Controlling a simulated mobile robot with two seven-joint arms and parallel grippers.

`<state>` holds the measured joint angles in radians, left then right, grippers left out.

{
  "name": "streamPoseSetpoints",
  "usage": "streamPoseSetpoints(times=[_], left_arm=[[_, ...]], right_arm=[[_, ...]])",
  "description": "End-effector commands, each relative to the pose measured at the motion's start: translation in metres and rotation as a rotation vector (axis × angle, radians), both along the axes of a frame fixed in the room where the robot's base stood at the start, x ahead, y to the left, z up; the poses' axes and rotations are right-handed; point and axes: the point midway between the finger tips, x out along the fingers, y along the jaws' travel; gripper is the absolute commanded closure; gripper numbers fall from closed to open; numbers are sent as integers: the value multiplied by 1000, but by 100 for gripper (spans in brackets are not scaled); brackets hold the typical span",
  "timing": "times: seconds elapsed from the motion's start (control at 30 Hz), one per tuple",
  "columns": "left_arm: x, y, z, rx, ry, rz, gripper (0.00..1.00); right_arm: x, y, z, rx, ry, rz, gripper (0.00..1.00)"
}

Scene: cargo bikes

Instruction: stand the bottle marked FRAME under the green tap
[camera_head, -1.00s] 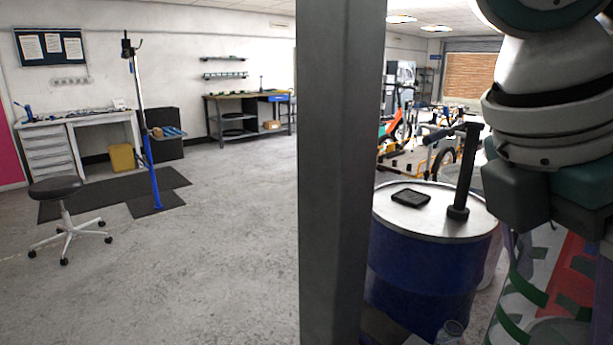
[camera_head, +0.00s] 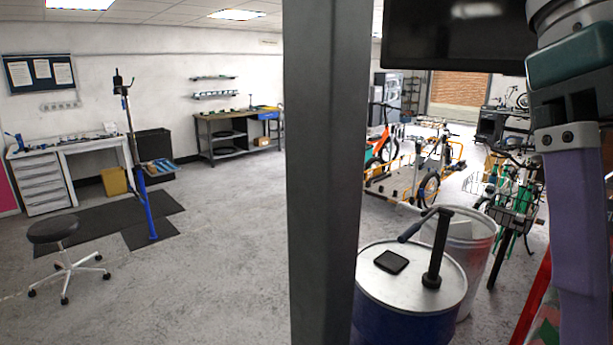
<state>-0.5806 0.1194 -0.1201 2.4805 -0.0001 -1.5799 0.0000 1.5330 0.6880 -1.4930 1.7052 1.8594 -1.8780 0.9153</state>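I see neither the bottle marked FRAME nor a green tap in this view. Part of my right arm fills the right edge, with grey and teal links, a black bracket and a long purple piece below it. The purple piece may be part of my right gripper (camera_head: 580,230), but its opening is not shown. My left gripper is not in view.
A blue drum (camera_head: 375,305) with a hand pump (camera_head: 434,255) and a small black tray (camera_head: 391,262) on top stands near front right. A grey pillar (camera_head: 322,180) splits the view. Cargo bikes stand beyond. A stool (camera_head: 54,230) is left; the middle floor is clear.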

Motion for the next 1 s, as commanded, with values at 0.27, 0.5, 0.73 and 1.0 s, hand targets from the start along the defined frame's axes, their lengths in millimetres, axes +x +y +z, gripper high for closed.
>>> streamPoseSetpoints(times=[0.27,0.5,0.73,1.0], left_arm=[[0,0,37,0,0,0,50],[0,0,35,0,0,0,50],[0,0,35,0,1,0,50],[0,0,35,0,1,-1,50]], right_arm=[[-7,1,44,1,0,-150,71],[-8,1,42,1,2,-158,71],[-7,1,44,-2,-4,-155,71],[-7,0,44,-3,-4,-157,71]])
